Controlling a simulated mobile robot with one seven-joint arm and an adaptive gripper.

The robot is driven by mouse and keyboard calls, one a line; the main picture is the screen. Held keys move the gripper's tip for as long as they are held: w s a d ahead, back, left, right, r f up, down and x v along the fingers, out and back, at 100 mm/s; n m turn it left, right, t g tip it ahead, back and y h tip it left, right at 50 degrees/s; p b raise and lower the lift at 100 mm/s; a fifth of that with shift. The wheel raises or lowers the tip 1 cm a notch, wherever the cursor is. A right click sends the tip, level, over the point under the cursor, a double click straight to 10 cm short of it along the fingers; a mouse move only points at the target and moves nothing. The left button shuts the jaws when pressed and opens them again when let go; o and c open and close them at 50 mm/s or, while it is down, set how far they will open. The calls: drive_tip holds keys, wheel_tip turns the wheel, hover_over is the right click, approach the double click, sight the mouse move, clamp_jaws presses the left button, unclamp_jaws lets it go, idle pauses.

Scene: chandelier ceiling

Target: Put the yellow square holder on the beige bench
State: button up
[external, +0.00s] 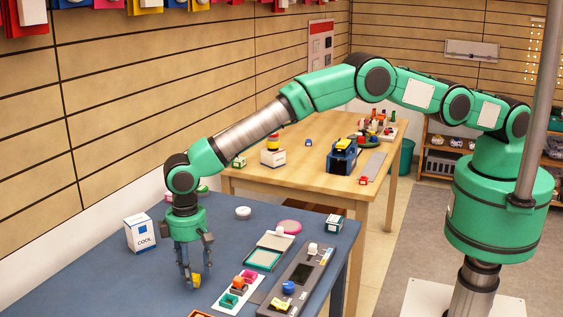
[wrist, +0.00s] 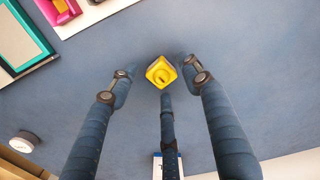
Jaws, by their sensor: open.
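The yellow square holder (wrist: 160,72) lies on the blue table in the wrist view, near the tips of my fingers and apart from them as far as I can tell. In the external view only a bit of yellow (external: 196,281) shows between the fingers. My gripper (external: 194,280) points down, low over the blue table, open and empty, its fingers spread around the holder in the wrist view (wrist: 160,80). The beige bench (external: 235,179) is the light wooden table behind the blue table (external: 90,285).
A white box (external: 139,233) stands left of my gripper. A white tray with small coloured pieces (external: 225,307), a green-framed tray (external: 263,258) and a dark panel (external: 300,275) lie to the right. The bench carries a blue block (external: 341,160) and a white box (external: 273,157), with bare wood between.

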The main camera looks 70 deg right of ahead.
wheel_tip(320, 180, up, 12)
drive_tip(key=p, duration=0.1)
idle(0.5)
drive_tip(key=shift+f, duration=0.1)
idle(0.4)
